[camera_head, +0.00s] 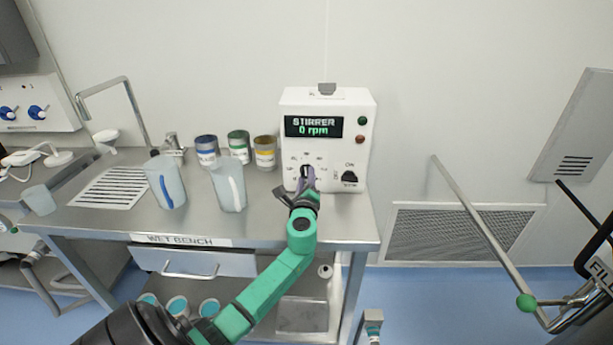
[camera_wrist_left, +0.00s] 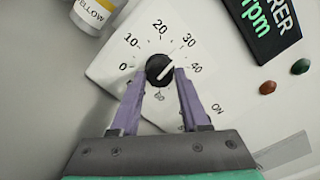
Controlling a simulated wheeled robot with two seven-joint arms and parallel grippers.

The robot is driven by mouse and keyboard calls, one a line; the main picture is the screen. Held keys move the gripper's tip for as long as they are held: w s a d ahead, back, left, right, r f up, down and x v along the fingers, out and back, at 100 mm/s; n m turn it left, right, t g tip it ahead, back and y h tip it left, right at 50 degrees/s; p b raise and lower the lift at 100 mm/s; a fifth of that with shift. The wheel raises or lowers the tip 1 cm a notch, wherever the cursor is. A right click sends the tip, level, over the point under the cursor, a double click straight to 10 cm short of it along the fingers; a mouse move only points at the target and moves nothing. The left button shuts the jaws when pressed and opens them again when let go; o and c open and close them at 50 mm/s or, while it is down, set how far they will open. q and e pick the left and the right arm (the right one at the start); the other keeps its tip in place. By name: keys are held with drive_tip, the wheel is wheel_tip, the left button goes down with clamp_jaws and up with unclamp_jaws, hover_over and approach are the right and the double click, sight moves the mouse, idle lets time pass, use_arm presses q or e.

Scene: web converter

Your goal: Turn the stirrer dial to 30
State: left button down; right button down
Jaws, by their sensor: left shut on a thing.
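The white stirrer unit (camera_head: 327,112) stands on the wet bench, and its display (camera_head: 313,127) reads "STIRRER 0 rpm". The stirrer dial (camera_wrist_left: 159,70) is a round black knob with a white pointer line, on a scale marked 0, 10, 20, 30, 40 and more. The line slants to the upper right, toward the 30 and 40 side; the exact mark is hard to tell. My left gripper (camera_wrist_left: 160,82) is shut on the dial, one purple finger on each side. In the head view the gripper (camera_head: 306,181) hides much of the dial.
A black ON switch (camera_head: 349,177) sits right of the dial. Two beakers (camera_head: 166,184) (camera_head: 229,187) and several labelled jars (camera_head: 265,152) stand left of the unit. A metal rail (camera_head: 480,225) crosses the right side. The wet bench (camera_head: 110,222) has bare steel along its front.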

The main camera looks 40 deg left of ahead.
use_arm(q)
drive_tip(key=shift+a+r+m, duration=0.15)
drive_tip(key=shift+r+m, duration=0.3)
drive_tip(key=shift+m, duration=0.15)
drive_tip(key=shift+c, duration=1.9)
unclamp_jaws()
drive_tip(key=shift+f, duration=0.25)
drive_tip(key=shift+f, duration=0.1)
drive_tip(key=shift+s+d, duration=0.3)
drive_tip(key=b+v, duration=0.1)
drive_tip(key=v, duration=1.2)
drive_tip(key=shift+s+d+b, duration=0.2)
drive_tip(key=shift+s+b, duration=0.05)
drive_tip(key=shift+b, duration=0.05)
